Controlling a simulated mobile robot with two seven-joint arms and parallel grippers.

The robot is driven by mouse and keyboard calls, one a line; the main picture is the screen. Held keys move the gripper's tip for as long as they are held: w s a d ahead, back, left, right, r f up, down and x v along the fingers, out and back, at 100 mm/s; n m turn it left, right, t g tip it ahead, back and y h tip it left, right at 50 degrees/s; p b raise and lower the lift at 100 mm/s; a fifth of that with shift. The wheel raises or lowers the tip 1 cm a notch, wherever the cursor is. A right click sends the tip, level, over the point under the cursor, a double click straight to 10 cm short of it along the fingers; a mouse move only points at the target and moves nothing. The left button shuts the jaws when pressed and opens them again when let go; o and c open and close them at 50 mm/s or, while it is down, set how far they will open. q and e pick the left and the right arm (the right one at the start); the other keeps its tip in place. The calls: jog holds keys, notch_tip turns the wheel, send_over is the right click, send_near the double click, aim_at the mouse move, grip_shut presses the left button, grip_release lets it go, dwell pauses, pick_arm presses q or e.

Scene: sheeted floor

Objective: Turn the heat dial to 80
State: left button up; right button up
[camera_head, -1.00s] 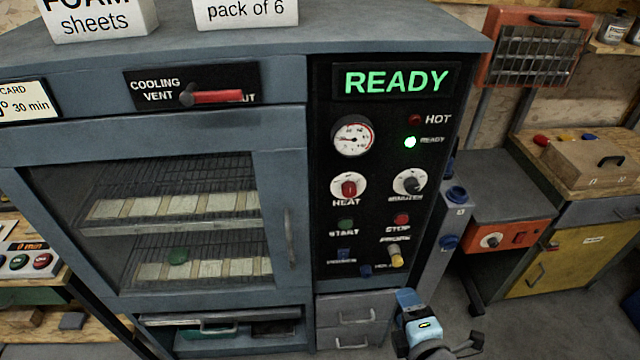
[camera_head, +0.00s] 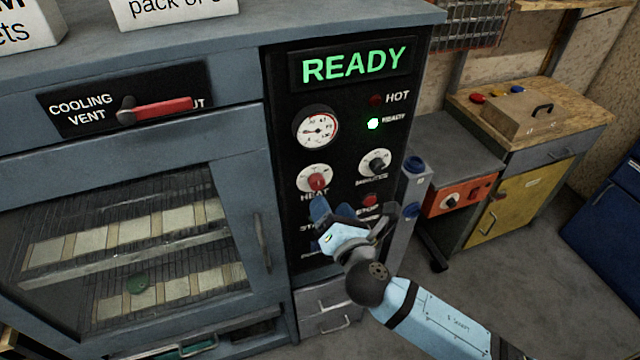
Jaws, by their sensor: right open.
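The heat dial (camera_head: 316,180) is a red knob on a round white scale plate, on the black control panel (camera_head: 283,120) right of the oven door. The scale numbers are too small to read. My right gripper (camera_head: 352,214) is in front of the panel, just below and right of the heat dial. Its fingers are open, apart from the dial, and hold nothing. It covers part of the start and stop button row. My left gripper is not in view.
The minutes dial (camera_head: 375,163) sits right of the heat dial, below a gauge (camera_head: 316,130) and a green READY display (camera_head: 354,64). The red cooling vent lever (camera_head: 160,109) and door handle (camera_head: 262,242) are left.

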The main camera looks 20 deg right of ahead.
aim_at(319, 185)
jog(key=w, duration=0.6)
jog(key=shift+w+a+p, duration=0.1)
jog(key=shift+w+p, duration=0.1)
jog(key=shift+p, duration=0.2)
jog(key=shift+c, duration=0.2)
jog(key=c, duration=0.9)
